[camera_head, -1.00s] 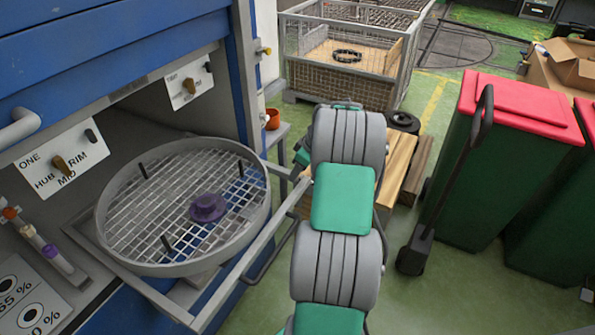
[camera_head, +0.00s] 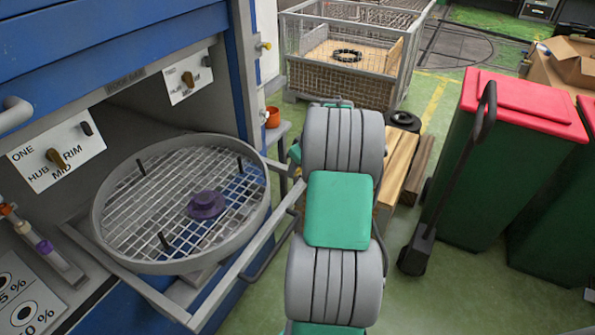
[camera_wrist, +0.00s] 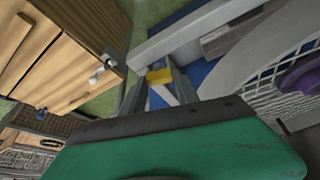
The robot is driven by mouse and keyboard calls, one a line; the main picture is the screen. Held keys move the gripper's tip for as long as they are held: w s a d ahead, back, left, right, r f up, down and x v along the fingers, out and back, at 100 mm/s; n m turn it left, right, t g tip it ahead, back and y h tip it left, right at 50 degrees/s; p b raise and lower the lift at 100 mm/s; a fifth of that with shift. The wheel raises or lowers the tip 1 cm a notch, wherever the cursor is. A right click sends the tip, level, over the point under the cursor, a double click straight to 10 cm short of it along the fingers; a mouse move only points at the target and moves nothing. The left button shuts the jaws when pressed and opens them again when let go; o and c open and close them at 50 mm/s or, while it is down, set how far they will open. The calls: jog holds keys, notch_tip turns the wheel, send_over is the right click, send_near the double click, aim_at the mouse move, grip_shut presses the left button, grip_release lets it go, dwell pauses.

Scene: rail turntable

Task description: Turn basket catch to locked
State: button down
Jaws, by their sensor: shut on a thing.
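The round grey mesh basket (camera_head: 185,263) sits on a pull-out frame at the machine's opening, with a purple hub (camera_head: 206,205) in its middle and several dark posts. Part of the basket and the purple hub (camera_wrist: 300,76) show at the right of the wrist view. My gripper (camera_wrist: 160,80) is shut on a small yellow piece, apparently the basket catch (camera_wrist: 160,75), beside the grey frame rail. In the head view my arm hides the gripper and this piece. I cannot read the catch's locked or unlocked position.
A blue machine with labelled knob panels (camera_head: 57,158) stands at left. The frame rail (camera_head: 245,262) sticks out toward my arm. Wooden boards (camera_head: 399,165) lie behind the arm, with a wire crate (camera_head: 340,85) farther back. Green bins with red lids (camera_head: 525,110) and a hand truck stand right.

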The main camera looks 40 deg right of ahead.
jog(key=m, duration=0.2)
jog(key=m+h+b, duration=0.1)
jog(key=shift+a+m+b, duration=0.2)
jog(key=shift+m+b, duration=0.1)
jog(key=shift+m, duration=0.1)
jog(key=m+h+b, duration=0.1)
jog(key=m, duration=0.2)
jog(key=shift+w+m+g+h, duration=0.1)
jog(key=shift+m+g+h, duration=0.2)
jog(key=shift+h, duration=0.1)
jog(key=m+g+h, duration=0.1)
jog(key=m, duration=0.2)
jog(key=shift+a+m+b, duration=0.1)
jog(key=shift+m+b, duration=0.2)
jog(key=shift+b, duration=0.05)
jog(key=shift+w+m+g, duration=0.1)
jog(key=shift+m+g, duration=0.5)
jog(key=shift+m, duration=1)
jog(key=shift+h, duration=0.3)
jog(key=c, duration=0.9)
grip_release()
jog(key=v, duration=0.8)
